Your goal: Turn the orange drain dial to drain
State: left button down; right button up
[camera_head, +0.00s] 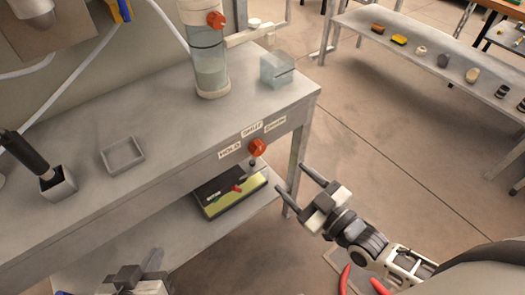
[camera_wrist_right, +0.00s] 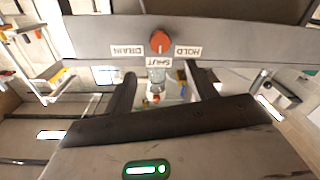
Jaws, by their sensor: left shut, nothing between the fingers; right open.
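My left gripper (camera_head: 128,277) is shut and empty at the bottom edge.
A clear cylinder (camera_head: 209,70) with its own orange knob (camera_head: 216,19) stands on the bench. A glassy block (camera_head: 277,69), a shallow tray (camera_head: 122,155) and a black-handled tool (camera_head: 25,152) are there too. A dark box (camera_head: 230,195) lies on the lower shelf.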

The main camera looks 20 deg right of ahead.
aim_at(260, 150)
jog(key=x, duration=1.1)
jog(key=shift+w+a+b, duration=0.15)
jog(key=shift+w+b, duration=0.1)
jog(key=shift+b, duration=0.05)
jog(key=c, duration=1)
